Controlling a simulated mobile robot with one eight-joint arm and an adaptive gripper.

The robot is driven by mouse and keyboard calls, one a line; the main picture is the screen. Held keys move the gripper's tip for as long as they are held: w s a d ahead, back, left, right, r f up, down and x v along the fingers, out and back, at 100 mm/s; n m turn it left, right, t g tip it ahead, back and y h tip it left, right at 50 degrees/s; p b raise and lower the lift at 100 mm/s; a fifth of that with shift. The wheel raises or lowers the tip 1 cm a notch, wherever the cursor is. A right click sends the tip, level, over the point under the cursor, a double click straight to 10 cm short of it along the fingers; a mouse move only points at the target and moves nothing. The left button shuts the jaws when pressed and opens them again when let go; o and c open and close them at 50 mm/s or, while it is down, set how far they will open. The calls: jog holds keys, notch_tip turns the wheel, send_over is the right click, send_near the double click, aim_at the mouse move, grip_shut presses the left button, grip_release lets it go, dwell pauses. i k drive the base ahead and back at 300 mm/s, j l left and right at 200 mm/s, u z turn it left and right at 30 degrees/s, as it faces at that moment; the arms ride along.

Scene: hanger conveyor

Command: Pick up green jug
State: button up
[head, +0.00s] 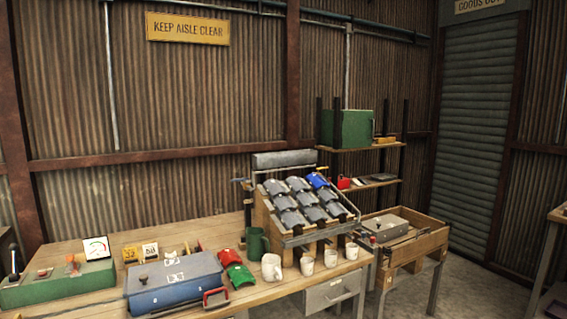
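The green jug (257,243) is dark green and stands upright on the wooden workbench (205,305), just left of the slanted rack. A white jug (271,267) of similar shape stands in front of it, slightly to the right. The lower part of the green jug is partly hidden. My gripper is not in view.
A slanted rack (340,223) of grey curved pieces and one blue one stands right of the jug. Several white cups (307,262) line the front. Red and green curved pieces (236,272) and a blue case (175,282) lie to the left.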

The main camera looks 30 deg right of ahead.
aim_at(256, 239)
jog(key=i+j+z, duration=0.15)
jog(key=i, duration=0.35)
jog(key=i+z, duration=0.2)
jog(key=i, duration=0.35)
jog(key=i+j+z, duration=0.15)
jog(key=i+j, duration=0.15)
jog(key=i, duration=0.15)
jog(key=i+j+z, duration=0.15)
jog(key=i, duration=0.35)
jog(key=j, duration=0.1)
